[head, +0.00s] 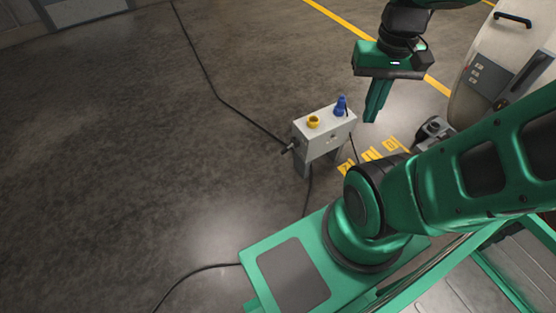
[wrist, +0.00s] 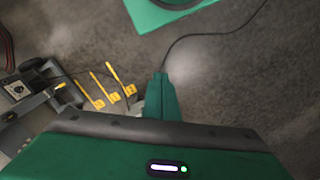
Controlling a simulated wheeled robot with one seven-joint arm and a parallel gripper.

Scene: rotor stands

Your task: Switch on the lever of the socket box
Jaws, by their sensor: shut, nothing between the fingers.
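The socket box (head: 322,138) is a pale grey box on short legs, standing on the floor in the middle of the head view. A yellow round socket (head: 313,122) and a blue fitting (head: 340,106) sit on its top. A dark cable meets a fitting at its left end. I cannot clearly make out the lever. My gripper (head: 371,117) is shut and empty, pointing down, to the right of the box and apart from it.
Yellow tags (head: 372,155) lie on the floor right of the box, with a small dark device (head: 432,130) beyond them. A large pale machine (head: 505,60) stands at the right. A black cable (head: 220,97) crosses the floor. The floor at left is clear.

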